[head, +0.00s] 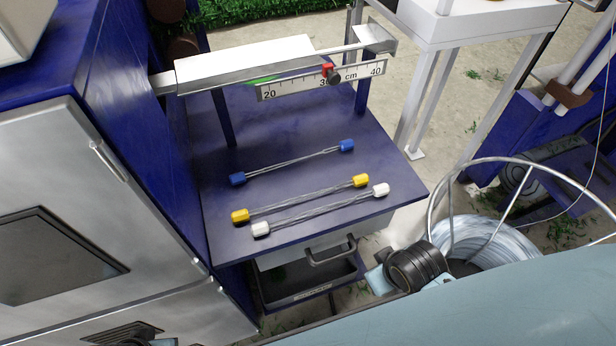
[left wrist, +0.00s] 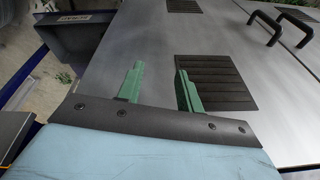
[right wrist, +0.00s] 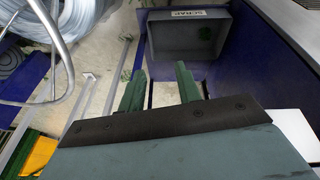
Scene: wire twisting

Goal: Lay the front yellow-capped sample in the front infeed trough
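One yellow-capped sample (head: 300,199), a thin twisted wire with a yellow cap at each end, lies on the blue tabletop (head: 390,205). It lies between a white-capped sample (head: 320,208) in front and a blue-capped sample (head: 290,161) behind. Above the table's back is a long white-topped metal bar (head: 245,62) with a cm scale; I cannot tell whether it is the infeed trough. My left gripper (left wrist: 160,70) is open and empty in front of grey cabinet panels. My right gripper (right wrist: 160,72) is open and empty, facing a grey bin. Neither gripper's fingers show in the head view.
The grey bin (right wrist: 150,45) is labelled SCRAP. A drawer handle (head: 332,252) sits under the tabletop's front edge. A wire coil (head: 480,240) inside a hoop frame stands at right. A grey-fronted cabinet (head: 80,150) stands at left. The tabletop around the samples is clear.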

